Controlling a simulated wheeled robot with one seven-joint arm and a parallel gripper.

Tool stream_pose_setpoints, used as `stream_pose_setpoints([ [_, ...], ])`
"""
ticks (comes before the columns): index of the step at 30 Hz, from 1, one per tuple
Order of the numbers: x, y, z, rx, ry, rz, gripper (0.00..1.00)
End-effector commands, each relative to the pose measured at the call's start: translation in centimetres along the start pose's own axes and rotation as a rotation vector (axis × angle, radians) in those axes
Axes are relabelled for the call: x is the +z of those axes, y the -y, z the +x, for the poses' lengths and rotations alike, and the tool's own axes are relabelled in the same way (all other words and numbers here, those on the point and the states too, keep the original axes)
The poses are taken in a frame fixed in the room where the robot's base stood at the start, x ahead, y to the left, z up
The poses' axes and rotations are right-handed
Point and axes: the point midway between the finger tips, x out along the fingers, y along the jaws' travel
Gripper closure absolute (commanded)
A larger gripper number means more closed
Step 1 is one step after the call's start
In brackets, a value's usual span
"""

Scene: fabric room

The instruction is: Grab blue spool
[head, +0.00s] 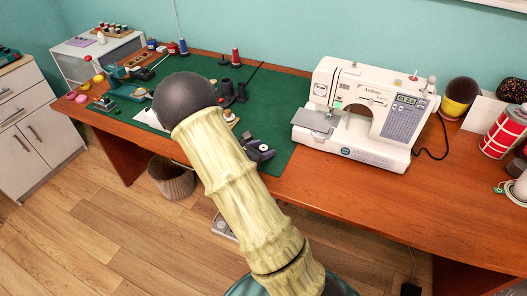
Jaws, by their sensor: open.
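A blue spool (183,47) stands upright at the back edge of the green cutting mat, left of centre in the head view. A second small blue item (151,44) stands to its left; I cannot tell whether it is also a spool. A red spool (235,57) stands upright to the right. My arm, pale and ribbed with a dark ball at its far end, crosses the middle of the view in front of the table. My gripper cannot be made out, and part of the mat is hidden behind the arm.
The green mat (285,100) lies on a wooden table (350,190). Dark upright pieces (233,93) and a dark tool (258,150) stand near my arm. A white sewing machine (365,115) is at the right. Several small items crowd the mat's left. A basket (172,178) is on the floor.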

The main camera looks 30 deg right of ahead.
Motion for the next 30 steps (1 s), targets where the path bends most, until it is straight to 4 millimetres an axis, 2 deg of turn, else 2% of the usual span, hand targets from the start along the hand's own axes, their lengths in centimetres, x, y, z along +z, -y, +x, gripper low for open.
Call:
stream_pose_setpoints([
  [4,-0.01,-0.04,1.10,0.001,-0.001,0.001,0.49],
  [19,0.01,-0.03,1.07,0.001,0.000,0.001,0.49],
  [26,0.00,-0.03,1.07,0.001,0.000,0.000,0.95],
  [30,0.00,-0.03,1.07,0.001,0.000,0.001,0.97],
])
